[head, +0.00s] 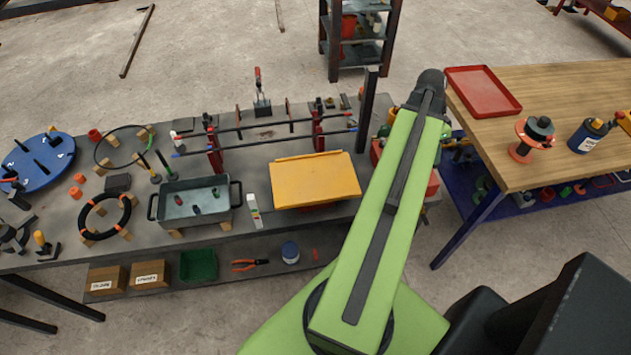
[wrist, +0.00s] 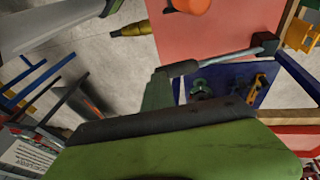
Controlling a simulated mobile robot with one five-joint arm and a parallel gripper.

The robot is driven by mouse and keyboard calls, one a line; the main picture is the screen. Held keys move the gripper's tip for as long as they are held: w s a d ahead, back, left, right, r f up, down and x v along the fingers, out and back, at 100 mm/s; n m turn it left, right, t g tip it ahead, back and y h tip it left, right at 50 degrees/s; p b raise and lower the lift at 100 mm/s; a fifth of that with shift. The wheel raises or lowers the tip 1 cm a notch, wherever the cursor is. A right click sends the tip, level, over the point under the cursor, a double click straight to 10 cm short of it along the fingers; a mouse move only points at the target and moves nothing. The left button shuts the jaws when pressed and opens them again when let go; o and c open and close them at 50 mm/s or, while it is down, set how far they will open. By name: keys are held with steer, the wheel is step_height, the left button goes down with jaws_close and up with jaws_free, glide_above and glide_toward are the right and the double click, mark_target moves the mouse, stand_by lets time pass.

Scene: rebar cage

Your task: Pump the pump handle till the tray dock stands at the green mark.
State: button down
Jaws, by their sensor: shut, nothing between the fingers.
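In the wrist view a lever with a dark grip (wrist: 182,68) and a grey rod, seemingly the pump handle, runs to a dark block at the right. My gripper (wrist: 159,82) shows as a narrow, shut green-grey wedge, its tip close to the grip's left end in the picture; I cannot tell whether they touch. In the head view my green arm hides the gripper and the handle. A yellow-orange platform (head: 314,180), perhaps the tray dock, is on the grey bench. Left of it stands a white marker strip (head: 254,211) with a small green patch.
A grey bin (head: 196,202) sits left of the strip. Rods on red posts (head: 215,150) stand behind the platform. A wooden table (head: 550,100) with a red tray (head: 482,90) is at the right.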

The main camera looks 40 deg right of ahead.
steer(key=shift+s+a+f, duration=0.1)
steer(key=shift+f, duration=0.3)
steer(key=shift+s+f+b, duration=0.15)
steer(key=shift+f+b, duration=0.55)
steer(key=shift+b, duration=0.1)
steer(key=shift+a, duration=0.1)
steer(key=shift+s+f+b, duration=0.1)
steer(key=shift+f+b, duration=0.6)
steer(key=shift+b, duration=0.05)
steer(key=shift+r, duration=0.15)
steer(key=r+p, duration=0.2)
steer(key=w+d+r+p, duration=0.1)
steer(key=r+p, duration=0.2)
steer(key=w+r+p, duration=0.1)
steer(key=r+p, duration=0.2)
steer(key=shift+w+d, duration=0.2)
steer(key=shift+d, duration=0.1)
steer(key=shift+f, duration=0.2)
